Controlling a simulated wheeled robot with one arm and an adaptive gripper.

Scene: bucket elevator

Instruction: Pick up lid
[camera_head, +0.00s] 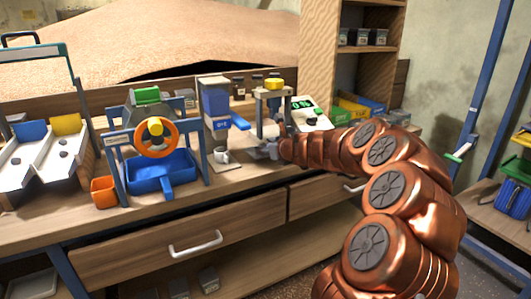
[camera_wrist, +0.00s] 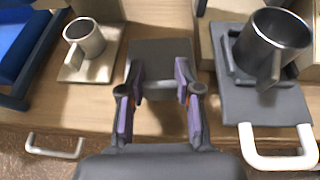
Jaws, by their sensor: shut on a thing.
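A dark grey square piece that looks to be the lid (camera_wrist: 160,52) is at the top middle of the wrist view, between my fingertips. My gripper (camera_wrist: 160,82) has its purple-padded fingers on either side of it and is shut on it. The fingers stand apart with the piece's near part between them. I cannot tell whether it touches the bench. In the head view my gripper (camera_head: 272,149) is small, at the bench front below the yellow-topped stand (camera_head: 274,86). The lid cannot be told apart there.
A metal mug (camera_wrist: 272,42) stands on a grey plate with a white handle (camera_wrist: 280,158), close right. A small light cup (camera_wrist: 84,38) sits on a beige tile, left. A blue tray (camera_head: 165,172) and orange wheel (camera_head: 156,137) are further left. Drawers lie below.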

